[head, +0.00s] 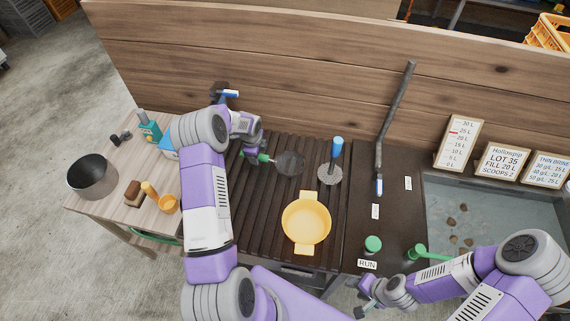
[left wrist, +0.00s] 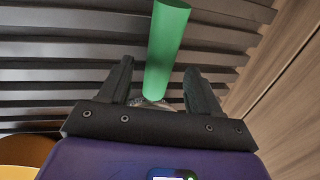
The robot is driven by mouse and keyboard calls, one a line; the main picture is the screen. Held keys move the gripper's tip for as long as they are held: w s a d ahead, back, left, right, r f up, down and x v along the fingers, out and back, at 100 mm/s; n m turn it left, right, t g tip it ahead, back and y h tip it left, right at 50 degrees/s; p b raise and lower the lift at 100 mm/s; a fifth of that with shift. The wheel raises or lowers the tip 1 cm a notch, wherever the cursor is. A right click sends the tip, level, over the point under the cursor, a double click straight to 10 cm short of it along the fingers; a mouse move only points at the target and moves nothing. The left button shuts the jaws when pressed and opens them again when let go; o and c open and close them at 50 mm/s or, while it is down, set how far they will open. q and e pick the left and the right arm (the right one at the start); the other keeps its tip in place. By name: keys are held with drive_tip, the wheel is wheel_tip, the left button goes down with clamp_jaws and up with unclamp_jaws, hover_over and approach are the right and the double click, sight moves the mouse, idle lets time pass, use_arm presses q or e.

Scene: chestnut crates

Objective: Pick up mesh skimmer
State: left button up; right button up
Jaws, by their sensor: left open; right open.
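The mesh skimmer has a green handle and a round dark mesh head (head: 290,163); it lies on the dark slatted rack. My left gripper (head: 258,157) is open at the handle, left of the mesh head. In the left wrist view the green handle (left wrist: 166,45) stands between the two open fingers of my left gripper (left wrist: 158,80), with space on both sides. The mesh is mostly hidden there. My right gripper (head: 364,298) is open and empty at the lower right, near the front edge.
A blue-handled perforated skimmer (head: 330,175) is right of the mesh one. A yellow two-handled bowl (head: 306,222) sits in front on the slatted rack (head: 270,225). A grey pot (head: 92,177) stands far left. A water basin (head: 480,190) is at right. A wooden wall (head: 300,90) closes the back.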

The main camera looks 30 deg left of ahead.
use_arm(q)
drive_tip(key=shift+w+f, duration=0.2)
drive_tip(key=shift+f, duration=1.25)
drive_tip(key=shift+c, duration=0.4)
clamp_jaws()
